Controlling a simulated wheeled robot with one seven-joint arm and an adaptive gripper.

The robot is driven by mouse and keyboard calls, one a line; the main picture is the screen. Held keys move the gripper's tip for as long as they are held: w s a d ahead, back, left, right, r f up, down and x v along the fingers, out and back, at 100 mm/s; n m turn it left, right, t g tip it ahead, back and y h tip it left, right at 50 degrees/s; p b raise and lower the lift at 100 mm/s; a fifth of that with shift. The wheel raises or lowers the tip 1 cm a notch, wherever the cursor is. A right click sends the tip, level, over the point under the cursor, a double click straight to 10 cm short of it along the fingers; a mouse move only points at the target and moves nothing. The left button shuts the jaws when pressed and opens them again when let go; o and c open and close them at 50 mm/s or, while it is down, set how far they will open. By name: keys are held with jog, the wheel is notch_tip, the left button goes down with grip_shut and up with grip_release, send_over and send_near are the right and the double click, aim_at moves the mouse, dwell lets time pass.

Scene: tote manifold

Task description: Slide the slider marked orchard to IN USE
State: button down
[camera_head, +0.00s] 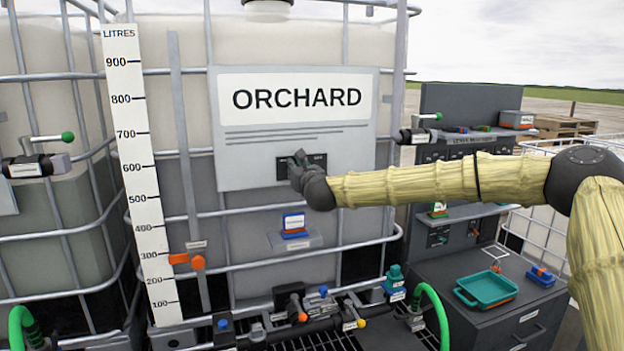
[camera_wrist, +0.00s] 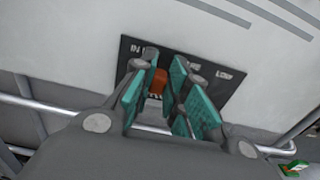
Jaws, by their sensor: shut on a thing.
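The ORCHARD sign (camera_head: 240,170) is a grey board on the front of the large caged tank. A small dark slider plate (camera_head: 319,160) is fixed low on this board and shows larger in the wrist view (camera_wrist: 225,94). There, white lettering starts "IN" at its left end and "LOW" at its right; the middle lettering is mostly hidden. My gripper (camera_head: 298,160) is at the plate's left part. In the wrist view its teal-padded fingers (camera_wrist: 157,95) are shut on an orange-brown slider knob (camera_wrist: 158,82), left of the plate's middle. The knob is hidden in the head view.
A litre scale (camera_head: 140,170) stands left of the sign, beside a grey rail with an orange knob (camera_head: 198,262). Cage bars cross the tank front. Valves and pipes (camera_head: 300,325) run below. A dark cabinet (camera_head: 500,300) with a teal tray (camera_head: 487,288) stands right.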

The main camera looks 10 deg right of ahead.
jog(key=shift+s+a+r+b, duration=0.1)
jog(key=shift+s+a+b, duration=0.05)
jog(key=shift+a+b, duration=0.9)
jog(key=shift+a, duration=0.2)
jog(key=c, duration=1.6)
grip_release()
jog(key=shift+o, duration=1.1)
jog(key=shift+a, duration=0.25)
jog(key=shift+s+d, duration=0.1)
jog(key=shift+d, duration=0.25)
send_near(283, 165)
jog(key=s, duration=0.4)
jog(key=s+d, duration=0.1)
jog(key=shift+s, duration=0.4)
